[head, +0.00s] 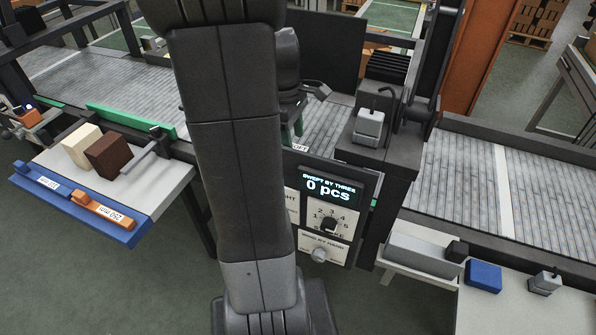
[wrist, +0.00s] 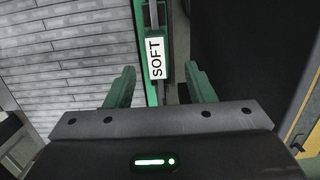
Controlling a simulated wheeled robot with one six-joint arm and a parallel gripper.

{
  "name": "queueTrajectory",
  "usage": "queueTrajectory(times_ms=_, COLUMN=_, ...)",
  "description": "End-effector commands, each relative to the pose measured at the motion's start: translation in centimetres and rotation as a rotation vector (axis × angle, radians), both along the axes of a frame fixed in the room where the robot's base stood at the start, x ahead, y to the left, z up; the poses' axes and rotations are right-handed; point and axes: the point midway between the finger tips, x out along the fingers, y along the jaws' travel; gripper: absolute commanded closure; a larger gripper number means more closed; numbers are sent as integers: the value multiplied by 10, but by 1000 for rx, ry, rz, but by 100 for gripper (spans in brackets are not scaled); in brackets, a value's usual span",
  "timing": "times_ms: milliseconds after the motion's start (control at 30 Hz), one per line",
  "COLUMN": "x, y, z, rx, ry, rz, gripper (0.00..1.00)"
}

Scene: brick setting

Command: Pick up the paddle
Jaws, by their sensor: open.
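A narrow dark and green piece with a white label reading SOFT (wrist: 157,55) shows in the wrist view, upright in the picture between my fingers. It may be the paddle, but its full shape does not show. My gripper (wrist: 160,72) is open, with one green finger on each side of the labelled piece and a gap on both sides.
A grey conveyor (head: 330,122) runs behind the control panel (head: 322,190), which reads 0 pcs. A left side table (head: 165,185) holds a cream block (head: 80,146) and a brown block (head: 108,157). A dark machine housing (head: 375,155) stands right of my gripper. A blue block (head: 483,275) lies at lower right.

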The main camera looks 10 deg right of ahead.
Motion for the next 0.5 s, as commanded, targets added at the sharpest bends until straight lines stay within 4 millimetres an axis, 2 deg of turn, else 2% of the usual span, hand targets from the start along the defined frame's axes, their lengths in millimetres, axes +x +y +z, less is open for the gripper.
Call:
queueTrajectory(times_ms=300, x=-4, y=-11, z=-42, rx=0, ry=6, rz=-1, gripper=51)
queueTrajectory(times_ms=500, x=-3, y=-12, z=-47, rx=0, ry=1, rz=0, gripper=51)
